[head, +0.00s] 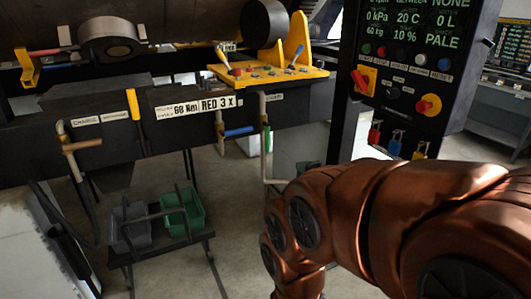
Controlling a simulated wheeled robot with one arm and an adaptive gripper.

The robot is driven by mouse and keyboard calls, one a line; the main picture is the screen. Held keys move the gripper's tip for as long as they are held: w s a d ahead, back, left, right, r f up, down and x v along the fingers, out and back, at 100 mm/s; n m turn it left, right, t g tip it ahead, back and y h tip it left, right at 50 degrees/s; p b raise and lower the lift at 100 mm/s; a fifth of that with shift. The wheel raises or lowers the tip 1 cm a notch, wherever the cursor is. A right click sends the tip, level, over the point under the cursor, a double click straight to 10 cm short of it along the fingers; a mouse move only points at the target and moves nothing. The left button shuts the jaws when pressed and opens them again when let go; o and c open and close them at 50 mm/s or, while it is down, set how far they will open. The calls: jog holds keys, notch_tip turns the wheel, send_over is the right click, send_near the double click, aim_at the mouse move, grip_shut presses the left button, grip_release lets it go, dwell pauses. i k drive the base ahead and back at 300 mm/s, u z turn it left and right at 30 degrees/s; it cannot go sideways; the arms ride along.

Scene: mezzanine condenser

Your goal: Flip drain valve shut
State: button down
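Several small pipes with coloured valve handles hang along the front of a dark beam (110,150). A green handle (267,139) points down beside a pale pipe that runs down and bends right. A blue handle (238,131) lies roughly level beside a short pipe. At the left, a tan handle (82,145) lies roughly level across a pipe. I cannot read which one is marked drain; the label near the green handle is too small. My copper arm fills the lower right, close to the bent pipe in the picture. My gripper is not visible.
A yellow tray (268,76) with small parts sits on the beam. A control panel (415,65) with a display, knobs and hanging padlocks stands at the right. A low cart (165,247) holds a green bin (181,211) and a grey bin (130,227). Some floor shows between.

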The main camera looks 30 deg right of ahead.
aim_at(267, 125)
jog(key=u, duration=0.25)
jog(key=i, duration=1.05)
jog(key=u, duration=0.25)
